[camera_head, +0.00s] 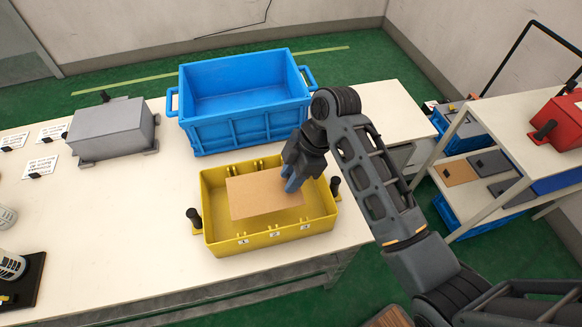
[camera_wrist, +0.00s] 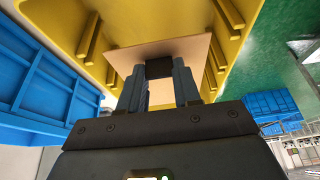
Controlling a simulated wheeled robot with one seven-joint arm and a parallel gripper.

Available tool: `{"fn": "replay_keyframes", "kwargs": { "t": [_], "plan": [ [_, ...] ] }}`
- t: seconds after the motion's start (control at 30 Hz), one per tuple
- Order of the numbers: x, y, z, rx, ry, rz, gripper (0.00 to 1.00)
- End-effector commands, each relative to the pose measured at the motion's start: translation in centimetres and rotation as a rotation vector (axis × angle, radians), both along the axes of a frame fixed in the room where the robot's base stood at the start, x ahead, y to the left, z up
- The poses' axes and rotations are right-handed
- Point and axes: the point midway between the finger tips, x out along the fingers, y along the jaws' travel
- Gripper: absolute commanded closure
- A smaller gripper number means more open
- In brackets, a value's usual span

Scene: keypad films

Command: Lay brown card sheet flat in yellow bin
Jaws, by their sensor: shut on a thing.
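The brown card sheet (camera_head: 262,194) is a thin tan rectangle over the inside of the yellow bin (camera_head: 272,241). My gripper (camera_head: 292,184) is at the sheet's right end, inside the bin's right part, and shut on the sheet. The wrist view shows both fingers (camera_wrist: 159,84) at the sheet's near edge, with the sheet (camera_wrist: 160,50) reaching away between the bin's ribbed walls (camera_wrist: 88,35). The sheet looks roughly level. I cannot tell whether it touches the bin floor.
A large empty blue crate (camera_head: 244,128) stands right behind the bin. Black knobs (camera_head: 195,218) stand at the bin's left and right sides. A grey box (camera_head: 111,130) sits on the white table (camera_head: 110,235) at left. A shelf (camera_head: 500,170) stands at right.

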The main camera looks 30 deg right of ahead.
Motion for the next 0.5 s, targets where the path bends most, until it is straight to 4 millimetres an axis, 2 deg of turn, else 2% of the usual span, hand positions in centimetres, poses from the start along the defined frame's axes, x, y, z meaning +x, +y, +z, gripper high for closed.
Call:
{"fn": "replay_keyframes", "kwargs": {
  "t": [0.23, 0.5],
  "plan": [
    [0.0, 0.0, -3.0, 0.001, 0.002, -0.001, 0.95],
    [0.0, 0.0, -3.7, 0.0, -0.001, 0.001, 0.95]
  ]
}}
